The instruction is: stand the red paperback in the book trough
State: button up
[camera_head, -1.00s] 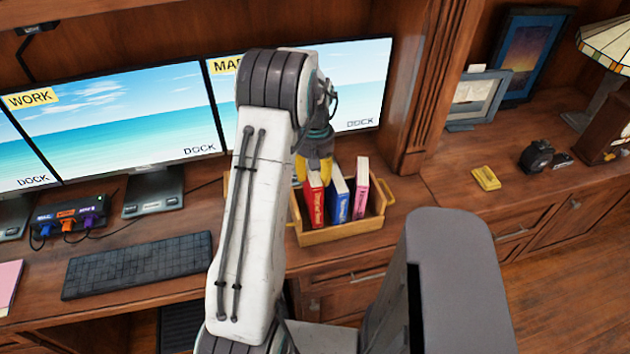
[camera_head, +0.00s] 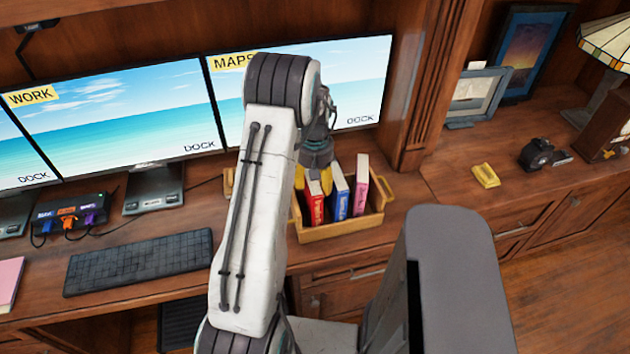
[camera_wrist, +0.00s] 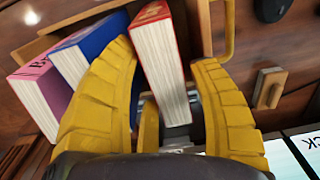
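The red paperback (camera_head: 317,210) stands in the wooden book trough (camera_head: 345,231), at its left end beside a blue book (camera_head: 341,198) and a pink book (camera_head: 361,192). My gripper (camera_head: 319,180) is over the top of the red book. In the wrist view, its yellow fingers (camera_wrist: 165,90) are spread on either side of the red paperback (camera_wrist: 160,65), with a gap visible on the right side; contact on the left is hard to tell. The book's lower end is hidden by the trough wall in the head view.
A keyboard (camera_head: 140,262) and a small hub with plugs (camera_head: 70,214) lie to the left. A yellow object (camera_head: 485,176) lies on the counter to the right. The desk just right of the trough is clear.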

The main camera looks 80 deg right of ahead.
jog(key=shift+o, duration=0.6)
